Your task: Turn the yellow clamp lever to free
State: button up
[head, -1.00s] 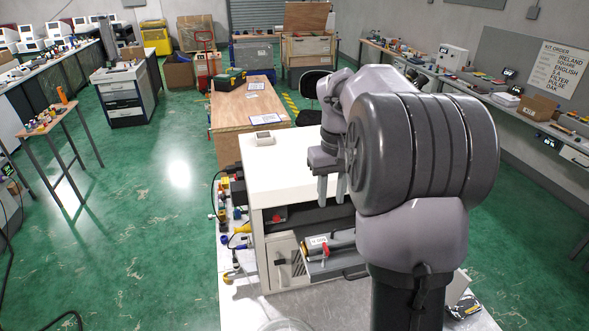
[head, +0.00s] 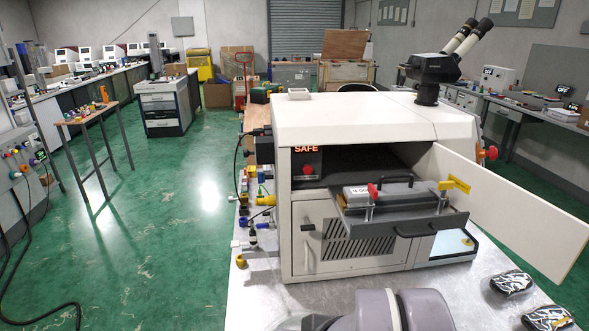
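The yellow clamp lever (head: 455,184) sticks up at the right end of a grey fixture block (head: 392,192). The block sits on a pulled-out tray (head: 410,228) at the front of the white machine (head: 370,118). The lever lies roughly level, with its flat yellow piece pointing to the right; its lock marking is too small to read. A red-knobbed part (head: 373,190) stands at the left of the block. My gripper is not in view; only a rounded part of my arm shows at the bottom edge, in front of the machine.
The machine's white door (head: 510,205) stands open to the right of the tray. A display reads SAFE (head: 306,149) above a red button (head: 308,169). Two dark patterned objects (head: 512,283) lie on the bench at right. The bench (head: 262,295) front left is clear.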

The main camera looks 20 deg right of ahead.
aim_at(444, 186)
jog(key=z, duration=1.4)
